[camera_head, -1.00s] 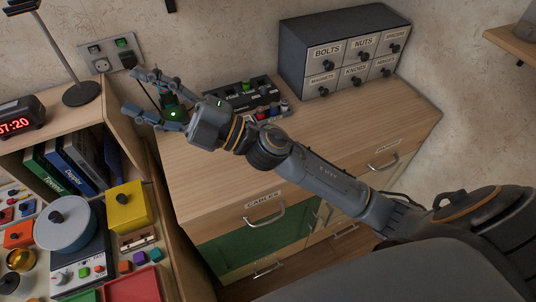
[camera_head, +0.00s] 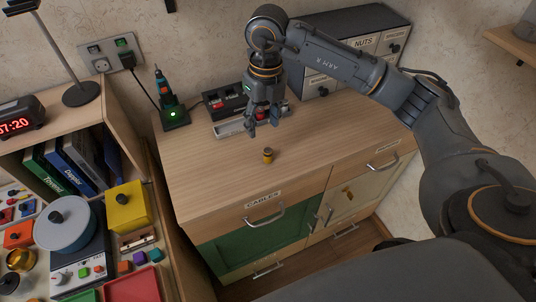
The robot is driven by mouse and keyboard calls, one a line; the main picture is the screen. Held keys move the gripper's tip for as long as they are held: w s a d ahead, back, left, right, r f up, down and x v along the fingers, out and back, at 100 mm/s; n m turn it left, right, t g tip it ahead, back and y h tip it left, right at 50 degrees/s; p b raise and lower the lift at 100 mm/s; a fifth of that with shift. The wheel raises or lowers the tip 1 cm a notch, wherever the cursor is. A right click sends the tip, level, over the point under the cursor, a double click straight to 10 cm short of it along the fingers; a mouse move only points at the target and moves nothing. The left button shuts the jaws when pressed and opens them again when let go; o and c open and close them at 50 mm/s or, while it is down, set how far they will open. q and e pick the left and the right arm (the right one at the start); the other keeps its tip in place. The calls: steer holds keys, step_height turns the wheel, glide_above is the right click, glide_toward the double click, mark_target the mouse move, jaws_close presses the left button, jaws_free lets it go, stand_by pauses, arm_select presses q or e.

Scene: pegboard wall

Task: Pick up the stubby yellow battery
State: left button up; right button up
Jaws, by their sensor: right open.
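The stubby yellow battery (camera_head: 267,156) stands on the wooden cabinet top (camera_head: 210,170), near its front edge. It looks like a short yellow cylinder with a darker top. My right gripper (camera_head: 264,128) points down, open and empty, above and behind the battery, apart from it. Its fingers partly cover a grey tray behind them. My left gripper is not in view.
A grey tray (camera_head: 228,129) and a dark charger (camera_head: 222,102) stand behind the battery. A screwdriver-like tool on a green-lit stand (camera_head: 174,116) is at the back left. A labelled drawer unit (camera_head: 345,50) stands behind my arm. The cabinet top around the battery is clear.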

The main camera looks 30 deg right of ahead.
mark_target(268, 149)
steer(key=shift+h, duration=0.3)
steer(key=f, duration=0.2)
steer(key=d+f+p, duration=0.1)
steer(key=f, duration=0.4)
steer(key=shift+w+d+f+p, duration=0.1)
steer(key=shift+d+f+p, duration=0.15)
steer(key=shift+f+p, duration=0.1)
steer(key=f, duration=0.1)
steer(key=f+p, duration=0.1)
steer(key=f, duration=0.1)
steer(key=f+p, duration=0.1)
steer(key=shift+w+d+f, duration=0.1)
steer(key=shift+w+f, duration=0.2)
steer(key=shift+f, duration=0.55)
jaws_close()
